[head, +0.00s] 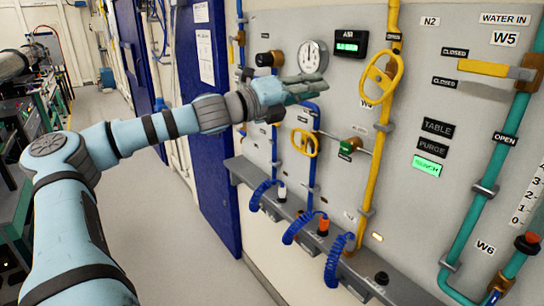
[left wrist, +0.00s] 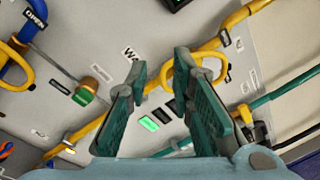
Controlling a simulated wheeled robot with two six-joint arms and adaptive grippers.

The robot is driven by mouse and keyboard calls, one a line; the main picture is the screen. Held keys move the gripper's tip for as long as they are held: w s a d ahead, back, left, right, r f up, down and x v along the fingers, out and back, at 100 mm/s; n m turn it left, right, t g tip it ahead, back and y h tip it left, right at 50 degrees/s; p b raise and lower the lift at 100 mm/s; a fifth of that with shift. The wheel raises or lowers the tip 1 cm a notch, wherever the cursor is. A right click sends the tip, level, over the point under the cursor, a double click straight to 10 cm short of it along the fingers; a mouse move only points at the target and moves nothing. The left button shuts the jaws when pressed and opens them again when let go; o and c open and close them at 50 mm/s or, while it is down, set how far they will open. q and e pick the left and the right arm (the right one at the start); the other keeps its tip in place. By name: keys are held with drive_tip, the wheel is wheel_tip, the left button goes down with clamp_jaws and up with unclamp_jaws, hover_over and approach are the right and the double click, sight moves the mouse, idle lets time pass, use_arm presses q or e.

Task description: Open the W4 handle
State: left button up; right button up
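The W4 handle (head: 399,72) is a yellow loop on the yellow pipe, right of centre in the head view. The W4 label (head: 365,104) is partly covered beside its lower edge. An OPEN sign (head: 393,37) is above it. My left gripper (head: 323,85) is left of the loop, apart from it in the head view, pointing right. In the left wrist view its two green fingers (left wrist: 160,62) are spread with nothing held. The yellow loop (left wrist: 223,68) shows there behind the right finger, which hides part of it. My right gripper is in neither view.
A round gauge (head: 313,56) and green display (head: 348,47) are near the gripper. A smaller yellow loop (head: 305,143) is below it. A yellow lever (head: 483,68) and teal pipe (head: 507,130) are at right. A grey ledge (head: 330,250) with blue coiled hoses juts out below.

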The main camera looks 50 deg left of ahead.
use_arm(q)
drive_tip(key=a+f+n+y+b, duration=0.2)
drive_tip(key=a+f+n, duration=0.2)
drive_tip(key=f, duration=0.6)
drive_tip(key=w+a+f+n+y+b, duration=0.1)
drive_tip(key=a+f+n+y+b, duration=0.1)
drive_tip(key=a+f+n, duration=0.3)
drive_tip(key=a+f+y, duration=0.1)
drive_tip(key=a+f, duration=0.3)
drive_tip(key=shift+a+f+y, duration=0.2)
drive_tip(key=shift+f+y, duration=0.1)
drive_tip(key=shift+f, duration=0.05)
